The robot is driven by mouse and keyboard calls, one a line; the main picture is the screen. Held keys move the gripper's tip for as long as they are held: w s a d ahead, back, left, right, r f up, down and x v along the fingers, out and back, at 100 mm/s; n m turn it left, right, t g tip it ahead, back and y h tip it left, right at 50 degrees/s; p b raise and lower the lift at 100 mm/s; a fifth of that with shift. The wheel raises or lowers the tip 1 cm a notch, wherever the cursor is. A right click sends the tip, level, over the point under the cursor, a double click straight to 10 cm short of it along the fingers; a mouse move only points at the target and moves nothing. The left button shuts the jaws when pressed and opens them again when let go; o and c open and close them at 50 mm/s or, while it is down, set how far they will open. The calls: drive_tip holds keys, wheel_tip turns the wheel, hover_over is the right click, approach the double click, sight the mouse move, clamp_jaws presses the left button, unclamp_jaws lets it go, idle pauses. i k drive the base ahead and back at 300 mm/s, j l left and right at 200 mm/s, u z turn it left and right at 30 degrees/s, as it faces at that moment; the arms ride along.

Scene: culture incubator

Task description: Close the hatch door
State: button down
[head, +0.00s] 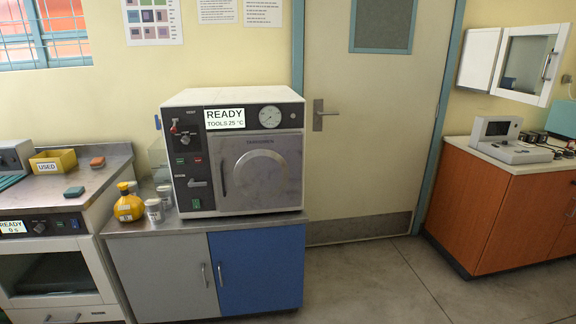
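A white hatch-like unit (530,62) is on the wall at the upper right of the head view. It has a pale frame around a dark glazed or open area, with an upright handle (547,64) near its right side. A plain white panel (480,58) stands just to its left, apparently swung out from the wall; I cannot tell for sure whether it is the hatch door. The steriliser's square front door (260,171), in the middle, looks shut. My gripper is not in view.
The steriliser (190,100) stands on a grey and blue cabinet (255,270), beside a yellow bottle (129,206) and jars. An orange-brown cabinet (490,215) carrying instruments (498,132) stands below the hatch-like unit. Floor (380,280) is clear between the cabinets. A room door (375,120) is closed.

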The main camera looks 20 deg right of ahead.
sight(563, 30)
drive_tip(key=i+z, duration=0.35)
drive_tip(key=i, duration=0.35)
drive_tip(key=i+j+z, duration=0.15)
drive_tip(key=i+z, duration=0.2)
drive_tip(key=i, duration=0.3)
drive_tip(key=i+l+z, duration=0.15)
drive_tip(key=i+z, duration=0.9)
